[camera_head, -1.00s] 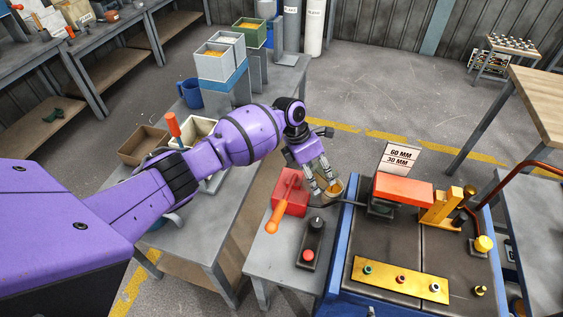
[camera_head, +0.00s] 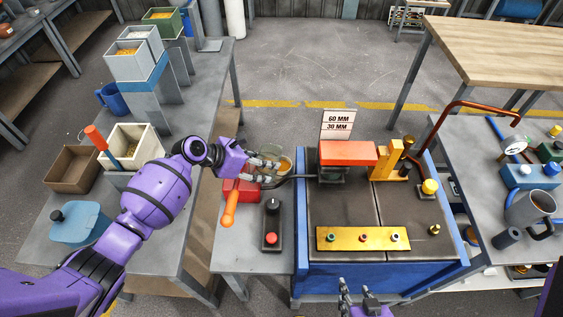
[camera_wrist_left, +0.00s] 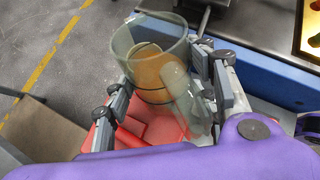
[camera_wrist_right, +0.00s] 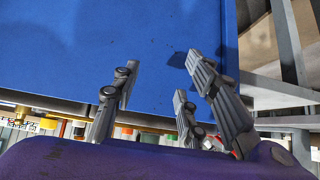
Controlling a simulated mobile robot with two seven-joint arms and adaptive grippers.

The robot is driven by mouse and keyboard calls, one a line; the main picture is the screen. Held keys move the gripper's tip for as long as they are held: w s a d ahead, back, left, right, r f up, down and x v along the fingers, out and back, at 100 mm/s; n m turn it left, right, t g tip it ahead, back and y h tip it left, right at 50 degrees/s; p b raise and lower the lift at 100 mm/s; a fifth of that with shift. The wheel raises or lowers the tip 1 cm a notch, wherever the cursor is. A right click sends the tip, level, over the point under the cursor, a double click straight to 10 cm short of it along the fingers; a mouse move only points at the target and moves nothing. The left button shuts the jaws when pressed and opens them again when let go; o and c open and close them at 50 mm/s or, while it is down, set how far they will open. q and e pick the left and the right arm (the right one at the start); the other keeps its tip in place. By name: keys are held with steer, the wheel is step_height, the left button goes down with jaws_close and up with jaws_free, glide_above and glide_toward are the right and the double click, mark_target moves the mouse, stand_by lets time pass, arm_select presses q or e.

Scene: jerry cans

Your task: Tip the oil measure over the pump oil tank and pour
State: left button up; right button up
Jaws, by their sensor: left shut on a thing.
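My left gripper (camera_head: 264,168) is shut on the clear glass oil measure (camera_head: 270,155), which shows amber oil. In the left wrist view the measure (camera_wrist_left: 140,40) sits between the fingers, its rim facing the camera. It looks tilted, but I cannot tell how far. A red box (camera_head: 246,187), apparently the pump oil tank, lies below and partly behind the gripper. It also shows under the measure in the left wrist view (camera_wrist_left: 150,126). An orange handle (camera_head: 230,208) sticks out from it. No stream of oil is visible. My right gripper (camera_head: 360,298) is open and empty at the press's front.
A blue-framed press table (camera_head: 345,275) with a brass button panel (camera_head: 362,238) stands right of the red box. A control box (camera_head: 271,228) is close by. A sign (camera_head: 338,122) stands behind.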

mark_target(260, 154)
arm_select(q)
steer(key=shift+d+f+t+h+b, duration=0.2)
steer(key=shift+f+t+h+b, duration=0.25)
steer(key=shift+f, duration=0.3)
steer(key=shift+w+r+t, duration=0.25)
steer(key=shift+w+r, duration=0.05)
steer(key=shift+r, duration=0.5)
steer(key=shift+w+p, duration=0.15)
steer(key=shift+p, duration=0.15)
steer(key=shift+r, duration=0.4)
steer(key=shift+r+p, duration=1.05)
steer(key=shift+r, duration=0.1)
steer(key=shift+f, duration=0.15)
arm_select(e)
steer(key=shift+t, duration=0.5)
steer(key=w+r, duration=0.3)
steer(key=shift+d+r, duration=0.1)
steer(key=shift+d, duration=0.25)
